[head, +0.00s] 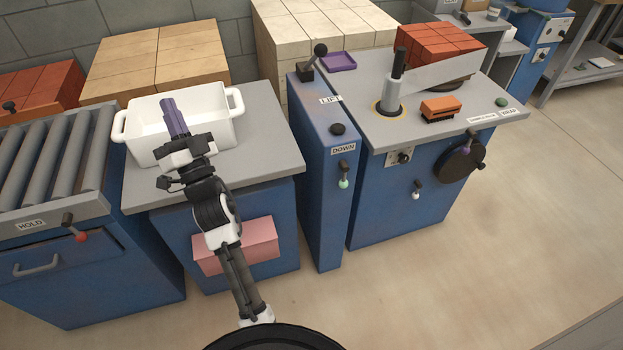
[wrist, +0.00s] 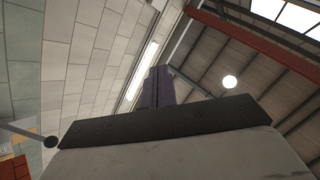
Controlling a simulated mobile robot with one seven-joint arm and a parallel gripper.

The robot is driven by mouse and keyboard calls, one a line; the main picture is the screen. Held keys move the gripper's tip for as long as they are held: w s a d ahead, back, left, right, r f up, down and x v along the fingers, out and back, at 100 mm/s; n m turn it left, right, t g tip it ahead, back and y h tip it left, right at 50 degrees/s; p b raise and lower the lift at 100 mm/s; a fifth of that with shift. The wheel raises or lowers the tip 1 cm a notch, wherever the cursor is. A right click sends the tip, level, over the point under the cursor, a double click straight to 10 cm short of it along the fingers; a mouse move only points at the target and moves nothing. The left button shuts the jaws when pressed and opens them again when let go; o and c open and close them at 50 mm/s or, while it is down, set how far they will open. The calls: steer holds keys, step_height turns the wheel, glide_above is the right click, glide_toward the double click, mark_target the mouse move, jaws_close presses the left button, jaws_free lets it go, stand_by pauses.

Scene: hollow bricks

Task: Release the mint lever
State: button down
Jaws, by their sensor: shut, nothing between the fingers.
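The mint lever (head: 344,183) is on the front face of the narrow blue cabinet (head: 325,220), below the DOWN label. Its dark pivot is at the top and its mint knob hangs below. My gripper (head: 168,103) has purple fingers, closed together and empty. In the head view it shows in front of the white tub, well to the left of the lever and pointing away from it. In the wrist view the fingers (wrist: 158,86) point up toward the wall and ceiling. The lever is not in the wrist view.
The white tub (head: 220,118) stands on a grey-topped cabinet (head: 262,165). A red-knobbed lever (head: 82,237) is on the roller bench at left. A white-knobbed lever (head: 416,195) and a dark wheel (head: 460,163) are at right. The floor before the narrow cabinet is clear.

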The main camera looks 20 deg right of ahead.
steer(key=w+d+f+m+g+h+p, duration=0.2)
steer(key=d+f+m+h, duration=0.4)
steer(key=d+f, duration=0.55)
steer(key=m+g+h+p, duration=0.3)
steer(key=m+g+h, duration=0.5)
steer(key=m+h, duration=0.25)
glide_toward(344, 176)
steer(key=s+d+f, duration=0.3)
steer(key=d, duration=0.3)
steer(key=shift+s+d+y, duration=0.15)
steer(key=shift+s+y, duration=0.05)
steer(key=shift+y, duration=0.25)
steer(key=x, duration=1)
steer(key=shift+w+a+f+b, duration=0.15)
steer(key=shift+a+b, duration=0.2)
steer(key=shift+a, duration=0.35)
steer(key=shift+w+a+b, duration=0.15)
steer(key=shift+a+b, duration=0.15)
steer(key=shift+a, duration=0.35)
steer(key=shift+w+a+f+b, duration=0.1)
steer(key=shift+w+a+b, duration=0.2)
steer(key=shift+a, duration=0.4)
